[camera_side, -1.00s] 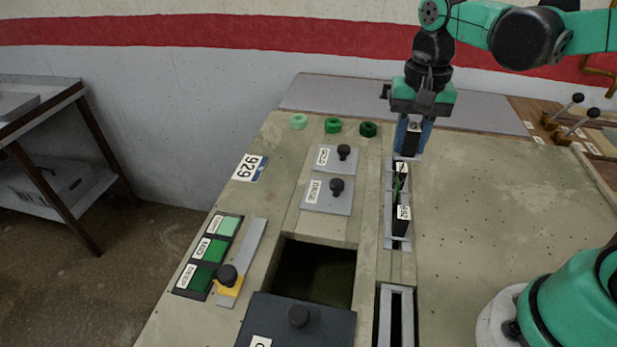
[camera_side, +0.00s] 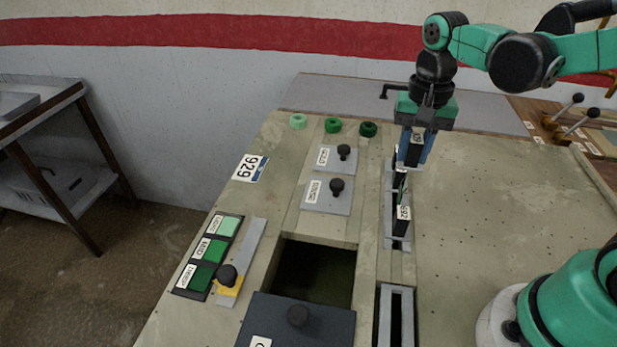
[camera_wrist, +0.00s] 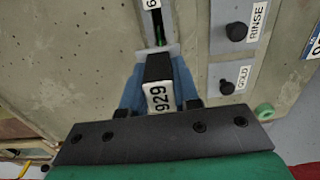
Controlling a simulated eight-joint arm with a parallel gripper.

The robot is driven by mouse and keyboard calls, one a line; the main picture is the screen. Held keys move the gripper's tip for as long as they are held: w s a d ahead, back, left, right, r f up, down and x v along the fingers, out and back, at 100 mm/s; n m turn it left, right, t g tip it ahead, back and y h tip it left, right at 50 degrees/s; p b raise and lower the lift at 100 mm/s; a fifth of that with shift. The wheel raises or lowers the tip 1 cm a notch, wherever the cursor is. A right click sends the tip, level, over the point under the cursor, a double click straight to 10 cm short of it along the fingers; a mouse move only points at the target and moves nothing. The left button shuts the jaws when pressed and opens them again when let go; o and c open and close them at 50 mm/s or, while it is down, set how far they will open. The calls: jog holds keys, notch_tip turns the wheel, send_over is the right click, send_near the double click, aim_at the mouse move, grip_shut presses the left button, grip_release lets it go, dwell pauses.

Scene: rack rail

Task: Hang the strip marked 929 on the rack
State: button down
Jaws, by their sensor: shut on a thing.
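My gripper (camera_side: 411,160) is shut on a black strip whose white label reads 929 in the wrist view (camera_wrist: 160,98). In the side view the strip (camera_side: 416,150) hangs upright between the blue fingers, at the far end of the narrow grey rail (camera_side: 389,215). Another dark strip (camera_side: 403,215), with a white label that seems to read 692, stands in the rail nearer the camera. The fingers hide the rail's far part and the held strip's lower end, so I cannot tell whether it touches the rail.
A card marked 929 (camera_side: 249,168) lies on the bench. Lidded plates marked GOLD (camera_side: 325,157) and RINSE (camera_side: 315,190) have black knobs. An open dark well (camera_side: 314,272) lies in front. Green buttons (camera_side: 208,250) and a yellow-based slider (camera_side: 229,285) are left. The bench right of the rail is clear.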

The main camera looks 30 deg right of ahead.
aim_at(402, 191)
jog(key=shift+f, duration=5.05)
jog(key=c, duration=0.6)
grip_release()
jog(key=shift+o, duration=0.2)
jog(key=shift+r, duration=3.55)
